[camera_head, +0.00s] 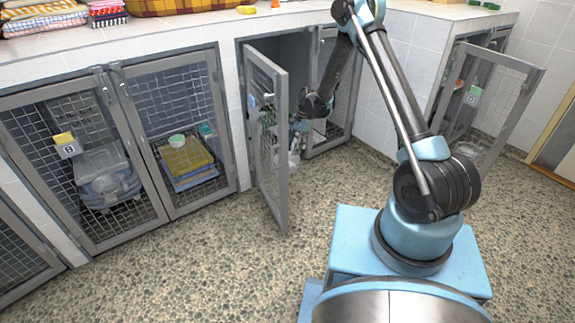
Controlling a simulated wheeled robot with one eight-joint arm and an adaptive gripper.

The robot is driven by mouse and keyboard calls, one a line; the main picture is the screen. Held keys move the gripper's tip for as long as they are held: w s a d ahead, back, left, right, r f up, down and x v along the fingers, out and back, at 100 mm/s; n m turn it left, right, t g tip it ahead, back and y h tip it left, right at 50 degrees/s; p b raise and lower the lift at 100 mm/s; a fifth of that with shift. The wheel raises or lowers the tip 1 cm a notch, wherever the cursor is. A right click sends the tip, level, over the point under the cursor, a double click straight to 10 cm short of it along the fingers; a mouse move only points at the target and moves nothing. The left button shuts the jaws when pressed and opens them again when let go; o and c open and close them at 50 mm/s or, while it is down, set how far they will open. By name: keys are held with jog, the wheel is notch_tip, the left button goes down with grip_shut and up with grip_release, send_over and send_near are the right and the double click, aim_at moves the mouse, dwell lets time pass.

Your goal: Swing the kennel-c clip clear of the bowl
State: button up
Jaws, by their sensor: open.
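The middle kennel, which I take for kennel-c, has its left mesh door (268,140) swung outward. A small blue and white clip (267,100) shows on that door, seen nearly edge-on; its letter is not readable. My arm reaches into the opening between the doors. My gripper (299,126) is small in view, just right of the open door's outer edge and apart from the clip in the picture. It is open, and I see nothing held. A pale shape (288,160) lies low inside behind the door; I cannot tell whether it is the bowl.
The left kennel (160,215) is shut, with a yellow and white clip (67,144) marked B and a grey carrier (106,175). The right kennel's door (510,110) also stands open. Folded towels (40,18) lie on the counter. The pebbled floor (190,275) in front is clear.

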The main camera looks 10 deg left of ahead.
jog(key=x, duration=0.8)
jog(key=shift+s+f, duration=0.15)
jog(key=shift+f, duration=0.2)
jog(key=shift+c, duration=0.6)
